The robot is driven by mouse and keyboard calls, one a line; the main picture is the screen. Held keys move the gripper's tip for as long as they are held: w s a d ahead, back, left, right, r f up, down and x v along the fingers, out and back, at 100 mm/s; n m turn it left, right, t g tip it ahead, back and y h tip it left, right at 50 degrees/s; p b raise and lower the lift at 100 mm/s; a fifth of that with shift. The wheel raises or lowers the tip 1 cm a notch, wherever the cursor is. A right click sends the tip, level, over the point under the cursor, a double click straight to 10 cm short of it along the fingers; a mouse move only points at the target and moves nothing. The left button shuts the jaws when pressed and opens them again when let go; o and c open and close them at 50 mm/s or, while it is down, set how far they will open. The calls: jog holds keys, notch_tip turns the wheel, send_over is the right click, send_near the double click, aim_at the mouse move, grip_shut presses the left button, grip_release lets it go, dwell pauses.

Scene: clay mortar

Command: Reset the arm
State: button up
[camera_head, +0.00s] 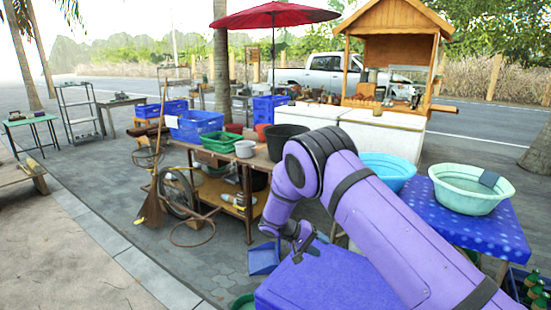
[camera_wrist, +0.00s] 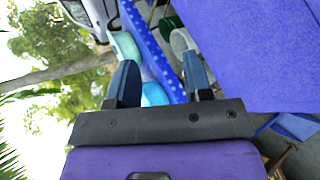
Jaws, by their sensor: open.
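My purple arm reaches up from the lower right in the head view, bends at a dark elbow and hangs down in front of the stalls. My gripper (camera_head: 301,250) is at its lower end, small and partly hard to make out, just above or behind a flat blue surface (camera_head: 330,285). In the wrist view my gripper (camera_wrist: 160,72) shows two dark fingers spread wide apart with nothing held between them. The blue surface (camera_wrist: 255,50) fills the upper right of that view, beside the right finger.
A table with a blue dotted cloth (camera_head: 495,232) bears a pale green basin (camera_head: 470,192) at the right. A light blue basin (camera_head: 388,168) is beside it. A wooden table with a green tray (camera_head: 220,142) and a dark bucket (camera_head: 284,140) stands behind my arm. Open pavement (camera_head: 100,210) lies left.

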jog(key=s+d+r+y, duration=0.2)
jog(key=s+d+r, duration=0.25)
jog(key=r, duration=0.65)
jog(key=s+d+r+m+y, duration=0.1)
jog(key=s+d+r+y, duration=0.3)
jog(key=r, duration=0.6)
jog(key=s+d+r+y, duration=0.1)
jog(key=s+d+r, duration=0.4)
jog(key=r, duration=0.6)
jog(key=s+d+r+t+y, duration=0.1)
jog(key=s+r+t+y, duration=0.1)
jog(key=s, duration=1.2)
jog(key=s+d+r+t+y, duration=0.1)
jog(key=s+r, duration=0.4)
jog(key=s, duration=1)
jog(key=shift+d+r+t+y, duration=0.2)
jog(key=shift+d+t+y, duration=0.1)
jog(key=shift+t+y, duration=0.75)
